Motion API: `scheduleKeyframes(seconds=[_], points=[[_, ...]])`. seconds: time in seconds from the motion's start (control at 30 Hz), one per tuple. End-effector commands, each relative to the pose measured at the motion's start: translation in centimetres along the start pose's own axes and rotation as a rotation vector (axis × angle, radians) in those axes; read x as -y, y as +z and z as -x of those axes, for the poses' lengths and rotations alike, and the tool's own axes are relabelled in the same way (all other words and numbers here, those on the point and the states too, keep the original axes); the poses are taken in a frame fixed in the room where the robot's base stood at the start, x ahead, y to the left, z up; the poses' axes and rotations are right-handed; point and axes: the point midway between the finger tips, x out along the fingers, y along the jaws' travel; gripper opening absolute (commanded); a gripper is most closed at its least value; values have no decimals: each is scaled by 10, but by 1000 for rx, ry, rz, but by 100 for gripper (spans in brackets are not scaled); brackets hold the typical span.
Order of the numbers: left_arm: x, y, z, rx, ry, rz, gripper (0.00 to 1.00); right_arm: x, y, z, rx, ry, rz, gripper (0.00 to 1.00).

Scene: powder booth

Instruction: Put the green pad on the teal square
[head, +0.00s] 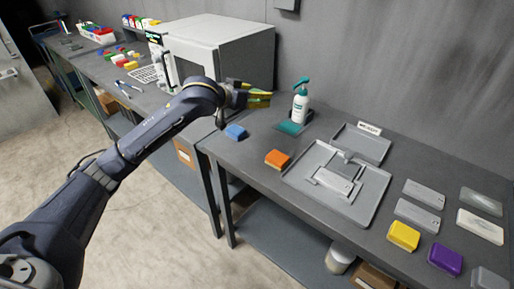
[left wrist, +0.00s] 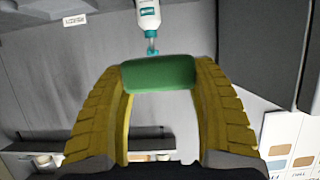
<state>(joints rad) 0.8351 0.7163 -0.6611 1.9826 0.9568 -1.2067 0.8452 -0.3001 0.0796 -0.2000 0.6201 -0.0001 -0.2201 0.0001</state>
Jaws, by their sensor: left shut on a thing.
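The green pad (left wrist: 160,73) is held between the two yellow fingers of my left gripper (left wrist: 160,85), which is shut on it. In the head view my left gripper (head: 258,97) is raised above the bench, left of the pump bottle; little of the pad shows there. The teal square (head: 290,127) lies flat on the bench just in front of the bottle, to the right of and lower in the picture than the gripper. The pad is apart from the square. My right gripper is not in view.
The white bottle with teal pump (head: 300,104) stands behind the square. A blue pad (head: 235,132) and an orange pad (head: 278,158) lie nearby. A grey tray (head: 375,196) with fixtures is to the right. A white booth box (head: 225,50) stands behind the arm.

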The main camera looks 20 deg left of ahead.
Motion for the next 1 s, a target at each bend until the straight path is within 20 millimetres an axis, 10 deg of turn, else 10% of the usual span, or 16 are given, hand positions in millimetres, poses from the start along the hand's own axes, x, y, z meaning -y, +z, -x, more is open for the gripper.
scheduleKeyframes(seconds=[1.0], points=[[0, 144, -59, 0, -1, 1, 38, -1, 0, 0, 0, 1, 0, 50]])
